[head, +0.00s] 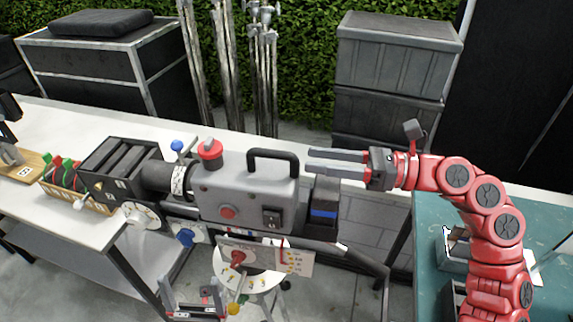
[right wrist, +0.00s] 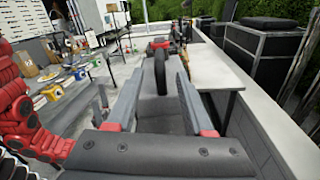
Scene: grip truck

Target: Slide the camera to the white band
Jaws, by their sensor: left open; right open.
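The camera (head: 240,197) is a grey box with a black top handle (head: 272,153), a red knob on top and a black lens unit at its left. It sits on a dark horizontal rail. A white marked band (head: 179,181) circles the lens; I cannot tell whether another white band is on the rail. My right gripper (head: 308,161) is open, its fingers pointing left just right of the handle. In the right wrist view the handle (right wrist: 160,68) shows ahead between the fingers. My left gripper (head: 193,292) is open and empty, low below the camera.
A board with a red knob (head: 240,258) hangs below the camera. A white table (head: 70,215) with a crate of coloured items (head: 75,190) stands left. A teal table (head: 430,240) is right. Dark cases (head: 395,65) and metal stands are behind.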

